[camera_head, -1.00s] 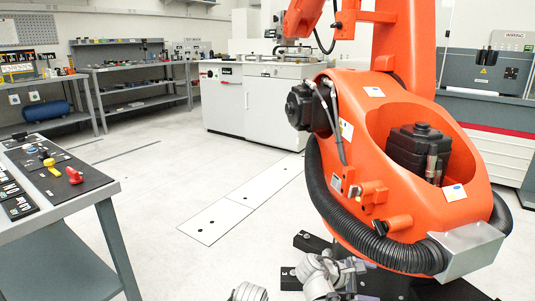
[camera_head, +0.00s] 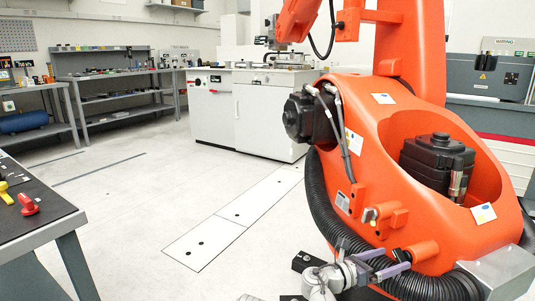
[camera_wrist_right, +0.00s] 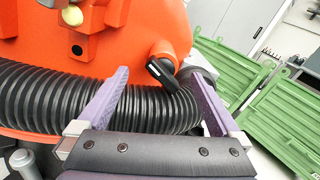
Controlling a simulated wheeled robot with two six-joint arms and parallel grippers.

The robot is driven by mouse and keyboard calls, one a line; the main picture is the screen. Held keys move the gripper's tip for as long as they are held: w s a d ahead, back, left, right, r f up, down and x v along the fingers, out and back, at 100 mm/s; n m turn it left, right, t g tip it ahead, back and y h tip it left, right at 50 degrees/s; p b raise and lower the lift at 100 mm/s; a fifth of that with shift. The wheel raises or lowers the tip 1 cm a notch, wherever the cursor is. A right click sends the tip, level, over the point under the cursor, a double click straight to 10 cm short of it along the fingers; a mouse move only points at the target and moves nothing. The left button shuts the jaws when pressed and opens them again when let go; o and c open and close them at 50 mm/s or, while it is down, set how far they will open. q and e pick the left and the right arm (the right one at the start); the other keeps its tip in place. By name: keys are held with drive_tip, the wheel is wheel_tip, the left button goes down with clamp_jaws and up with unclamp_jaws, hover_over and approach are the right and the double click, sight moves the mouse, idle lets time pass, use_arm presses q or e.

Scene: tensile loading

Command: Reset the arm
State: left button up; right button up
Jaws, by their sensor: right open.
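The large orange industrial arm (camera_head: 400,185) stands on the right in the head view, with a black corrugated hose (camera_head: 325,205) around its base. My right gripper (camera_head: 398,260) is at the front of that base, its purple fingers apart. In the right wrist view my right gripper (camera_wrist_right: 160,85) is open. A short black handle (camera_wrist_right: 161,72) on the orange housing shows between the fingertips, with the hose (camera_wrist_right: 60,95) behind. I cannot tell whether the fingers touch either. My left gripper is not in view.
A dark-topped table (camera_head: 45,210) with a red knob (camera_head: 28,204) stands at left. A white cabinet (camera_head: 255,115) and shelving benches (camera_head: 125,90) are at the back. The floor between is clear. Green panels (camera_wrist_right: 270,110) stand at right in the wrist view.

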sight(406, 257)
drive_tip(key=x, duration=0.7)
drive_tip(key=shift+s+d+r, duration=0.1)
drive_tip(key=shift+s+d, duration=0.1)
drive_tip(key=shift+d, duration=0.05)
drive_tip(key=shift+s+a+m, duration=0.15)
drive_tip(key=shift+a+m, duration=0.05)
drive_tip(key=shift+m, duration=1)
drive_tip(key=m, duration=0.6)
drive_tip(key=shift+s, duration=0.2)
drive_tip(key=shift+m, duration=0.3)
